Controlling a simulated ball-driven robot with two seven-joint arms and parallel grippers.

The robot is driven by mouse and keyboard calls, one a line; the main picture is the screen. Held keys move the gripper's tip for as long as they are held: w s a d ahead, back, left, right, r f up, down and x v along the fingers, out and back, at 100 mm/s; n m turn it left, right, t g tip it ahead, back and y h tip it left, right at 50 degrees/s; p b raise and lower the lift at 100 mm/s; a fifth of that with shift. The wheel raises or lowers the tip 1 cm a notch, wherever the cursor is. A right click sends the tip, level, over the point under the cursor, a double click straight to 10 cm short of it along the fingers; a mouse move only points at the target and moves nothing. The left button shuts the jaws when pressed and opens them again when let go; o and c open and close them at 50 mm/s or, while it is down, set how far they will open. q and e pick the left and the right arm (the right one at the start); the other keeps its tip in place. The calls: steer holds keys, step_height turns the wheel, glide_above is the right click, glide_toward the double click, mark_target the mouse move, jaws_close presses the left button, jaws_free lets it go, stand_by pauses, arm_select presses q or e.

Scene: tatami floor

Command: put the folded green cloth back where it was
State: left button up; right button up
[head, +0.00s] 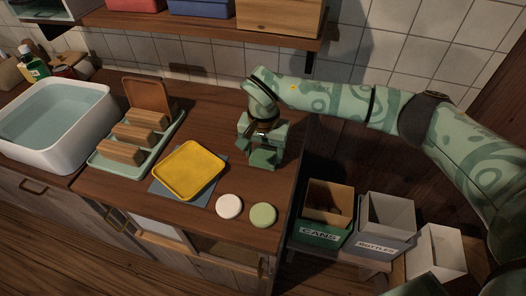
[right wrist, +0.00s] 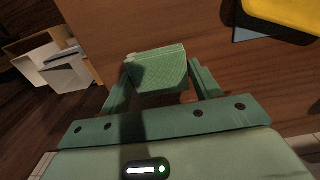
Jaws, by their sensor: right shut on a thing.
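The folded green cloth (head: 262,158) is a small pale green block at the right end of the wooden counter. My right gripper (head: 263,142) reaches down from above and is shut on it. In the right wrist view the cloth (right wrist: 157,70) sits between the two fingers of the gripper (right wrist: 160,85), its layered edge showing. Dark wood lies behind it. I cannot tell whether the cloth touches the counter or hangs just above it. My left gripper is not in view.
A green rack (head: 107,167) holds wooden blocks. Bins marked CANS (head: 320,233) and BOTTLES (head: 377,243) stand lower right, beyond the counter edge.

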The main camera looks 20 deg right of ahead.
mark_target(264, 154)
steer(key=shift+r, duration=0.15)
steer(key=shift+f, duration=0.2)
steer(key=o, duration=0.9)
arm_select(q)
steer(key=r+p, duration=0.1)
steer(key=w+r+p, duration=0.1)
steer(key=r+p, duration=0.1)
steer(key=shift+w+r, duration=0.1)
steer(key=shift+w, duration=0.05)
arm_select(e)
step_height(264, 154, up, 12)
steer(key=shift+s+r, duration=0.1)
steer(key=shift+r, duration=0.1)
